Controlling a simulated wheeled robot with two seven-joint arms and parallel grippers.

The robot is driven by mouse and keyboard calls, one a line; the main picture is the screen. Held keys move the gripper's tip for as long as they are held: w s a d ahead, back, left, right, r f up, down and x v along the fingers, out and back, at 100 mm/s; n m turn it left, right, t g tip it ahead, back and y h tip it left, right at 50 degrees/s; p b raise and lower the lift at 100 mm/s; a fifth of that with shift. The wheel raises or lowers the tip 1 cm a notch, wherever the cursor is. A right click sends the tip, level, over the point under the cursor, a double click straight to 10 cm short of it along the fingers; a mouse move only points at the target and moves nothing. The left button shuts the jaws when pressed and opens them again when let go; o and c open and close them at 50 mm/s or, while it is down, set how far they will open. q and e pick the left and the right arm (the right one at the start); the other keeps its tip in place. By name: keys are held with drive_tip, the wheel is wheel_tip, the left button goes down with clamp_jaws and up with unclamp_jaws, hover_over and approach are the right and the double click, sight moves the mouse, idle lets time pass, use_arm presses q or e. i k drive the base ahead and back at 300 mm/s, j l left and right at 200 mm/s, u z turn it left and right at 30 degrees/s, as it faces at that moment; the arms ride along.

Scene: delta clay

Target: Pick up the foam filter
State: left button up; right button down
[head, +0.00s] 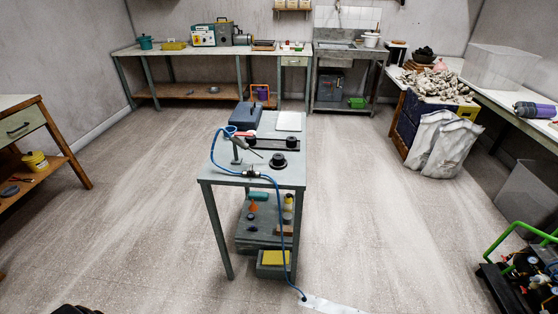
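I cannot clearly make out which thing is the foam filter. On the small grey table (220,172) in the middle, a black round piece (278,160) lies near the right edge, and a dark strip with round ends (272,143) lies behind it. A yellow block (274,258) sits in a green tray low under this table. All are small in the head view. Neither of my grippers is in view; only a dark shape, too cut off to identify, shows at the bottom left edge.
A blue hose (281,220) runs off the table to a pale strip (330,305) on the floor. White sacks (452,145) stand at right. A green-framed cart (525,270) is at lower right, a drawer bench (28,125) at left. Floor around the table is mostly open.

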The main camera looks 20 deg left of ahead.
sight(278, 159)
drive_tip(key=i+j+u, duration=0.15)
drive_tip(key=i+j, duration=0.55)
drive_tip(key=j, duration=0.1)
